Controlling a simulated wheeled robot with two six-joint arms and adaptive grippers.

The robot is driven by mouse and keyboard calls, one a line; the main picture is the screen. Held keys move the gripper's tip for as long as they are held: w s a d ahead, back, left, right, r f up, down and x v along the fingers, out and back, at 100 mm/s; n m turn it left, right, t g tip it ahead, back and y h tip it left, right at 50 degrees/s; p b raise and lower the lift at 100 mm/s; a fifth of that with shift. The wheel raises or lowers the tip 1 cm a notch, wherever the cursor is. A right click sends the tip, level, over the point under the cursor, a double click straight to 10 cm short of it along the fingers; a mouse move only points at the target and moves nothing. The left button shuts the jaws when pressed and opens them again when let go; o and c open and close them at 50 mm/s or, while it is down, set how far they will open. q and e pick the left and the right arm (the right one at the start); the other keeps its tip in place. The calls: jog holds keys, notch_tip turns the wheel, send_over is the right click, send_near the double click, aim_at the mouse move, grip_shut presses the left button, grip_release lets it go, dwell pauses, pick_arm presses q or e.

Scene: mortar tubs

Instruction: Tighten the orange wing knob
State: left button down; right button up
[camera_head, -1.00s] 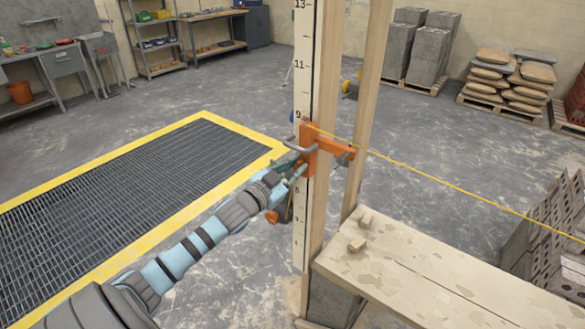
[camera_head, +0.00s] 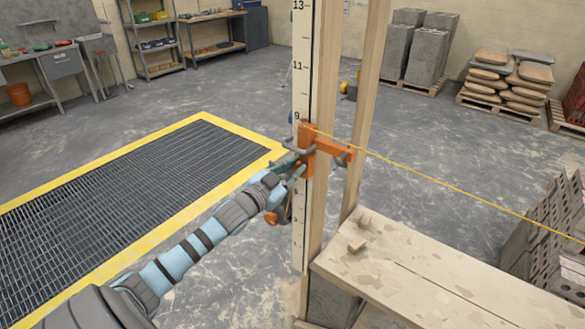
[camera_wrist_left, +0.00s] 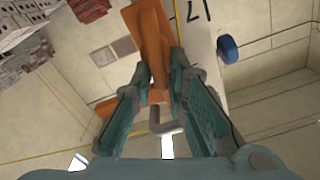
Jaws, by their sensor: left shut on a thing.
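An orange clamp (camera_head: 308,135) sits on the numbered pole (camera_head: 302,85), just below the 9 mark. My left gripper (camera_head: 295,162) reaches it from the left, at the pole's near side. In the left wrist view the clamp's orange body (camera_wrist_left: 150,30) fills the top middle. The two teal fingers of my left gripper (camera_wrist_left: 160,76) close from both sides on the narrow orange wing knob (camera_wrist_left: 157,88). A bent grey rod (camera_wrist_left: 164,128) shows between the fingers. The fingers partly hide the knob, and the arm hides it in the head view. My right gripper is out of view.
A yellow string (camera_head: 440,184) runs from the clamp to the right. Wooden posts (camera_head: 368,105) stand behind the pole. A plank bench (camera_head: 430,280) fills the lower right. A yellow-edged floor grate (camera_head: 120,190) lies left.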

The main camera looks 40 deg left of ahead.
pick_arm(q)
jog(key=shift+r, duration=0.1)
jog(key=c, duration=1.4)
grip_release()
jog(key=shift+w+d, duration=0.1)
jog(key=shift+d, duration=0.1)
jog(key=shift+a, duration=0.1)
